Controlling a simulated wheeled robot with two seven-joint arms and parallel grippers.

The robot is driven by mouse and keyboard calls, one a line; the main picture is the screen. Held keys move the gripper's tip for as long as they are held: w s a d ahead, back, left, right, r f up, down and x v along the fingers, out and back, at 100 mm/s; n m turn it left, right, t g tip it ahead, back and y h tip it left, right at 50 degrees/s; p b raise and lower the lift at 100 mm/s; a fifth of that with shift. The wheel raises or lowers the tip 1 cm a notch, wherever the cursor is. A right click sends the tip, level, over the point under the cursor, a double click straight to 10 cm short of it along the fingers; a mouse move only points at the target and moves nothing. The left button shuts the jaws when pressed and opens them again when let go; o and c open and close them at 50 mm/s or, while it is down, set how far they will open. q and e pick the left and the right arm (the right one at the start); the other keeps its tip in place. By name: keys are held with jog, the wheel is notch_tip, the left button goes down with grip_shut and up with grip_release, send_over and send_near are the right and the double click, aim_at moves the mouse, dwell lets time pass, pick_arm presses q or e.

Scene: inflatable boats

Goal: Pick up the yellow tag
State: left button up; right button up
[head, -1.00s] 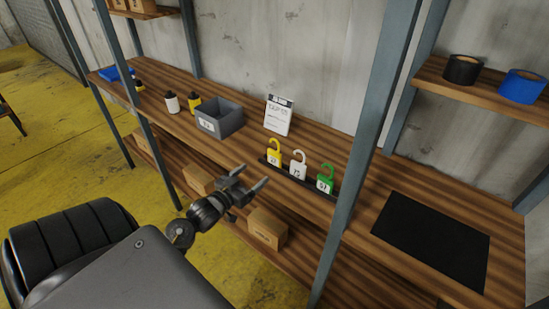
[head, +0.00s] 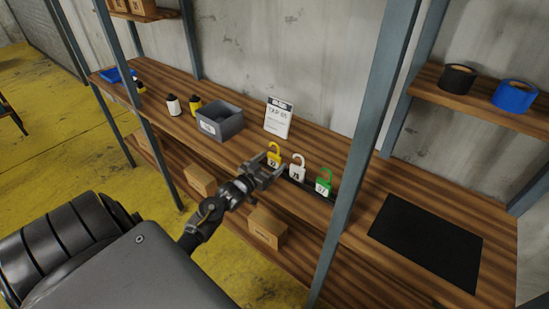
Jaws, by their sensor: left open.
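The yellow tag (head: 274,153) has a hook top and a white number label. It stands at the left end of a row on a dark rack (head: 316,190) on the wooden shelf. A white tag (head: 297,169) and a green tag (head: 323,182) stand to its right. My left gripper (head: 266,163) is open, right at the yellow tag, and covers its lower part. I cannot tell whether the fingers stand around the tag or only in front of it. My right gripper is not in view.
A grey bin (head: 220,123) and several bottles stand to the left on the shelf. A sign (head: 278,118) stands behind the tags. A blue-grey post (head: 357,150) rises just right of the green tag. A black mat (head: 425,240) lies further right. Boxes sit on the lower shelf.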

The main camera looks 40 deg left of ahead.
pick_arm(q)
jog(key=shift+w, duration=0.55)
jog(key=c, duration=1.1)
jog(key=shift+o, duration=0.2)
